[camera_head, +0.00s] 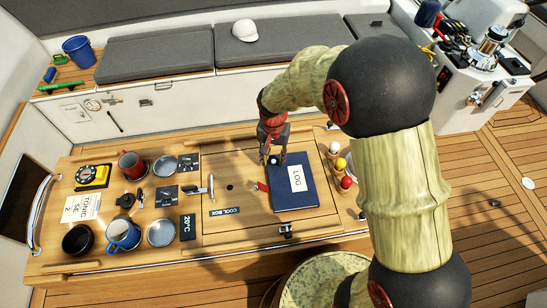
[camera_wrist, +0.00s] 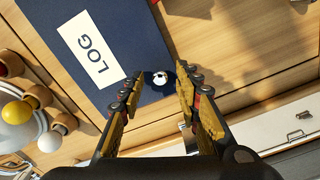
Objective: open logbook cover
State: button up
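The logbook (camera_head: 292,188) is dark blue with a white LOG label and lies closed on the wooden table. In the wrist view the logbook (camera_wrist: 130,30) fills the upper left. A small white and black round knob (camera_wrist: 160,78) sits on a dark blue tab at the cover's edge. My gripper (camera_head: 275,160) is over the far left corner of the logbook. In the wrist view my gripper (camera_wrist: 158,85) is open, its two fingers on either side of the knob with a gap. I cannot tell how high the fingertips are above it.
A red tag (camera_head: 261,186) lies at the logbook's left edge. Several coloured balls on wooden holders (camera_head: 341,164) stand to its right. Mugs, such as the blue mug (camera_head: 121,233), and a latch handle (camera_head: 209,188) are to the left.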

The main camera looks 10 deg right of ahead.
jog(key=shift+c, duration=0.2)
jog(key=c, duration=0.7)
grip_shut()
